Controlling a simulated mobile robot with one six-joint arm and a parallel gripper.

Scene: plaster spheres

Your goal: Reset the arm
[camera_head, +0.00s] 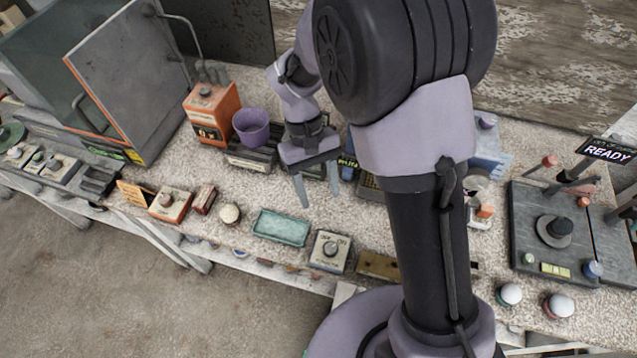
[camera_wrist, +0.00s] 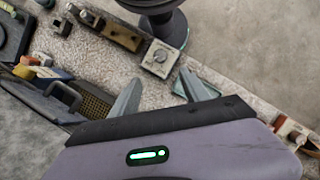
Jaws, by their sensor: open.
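My gripper (camera_head: 320,188) hangs over the speckled worktop in the head view, its two grey fingers spread apart and pointing down. Nothing is between the fingers. In the wrist view my gripper (camera_wrist: 165,95) also shows open and empty, with bare worktop between its fingertips. My arm bends down from the upper middle of the head view, and its large joint and dark column hide part of the worktop behind.
Below the gripper are a teal tray (camera_head: 281,227) and a grey knob box (camera_head: 330,251). A purple cup (camera_head: 252,127) and an orange box (camera_head: 212,113) stand to the left. A dark panel (camera_head: 543,235) and white balls (camera_head: 559,305) lie at right.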

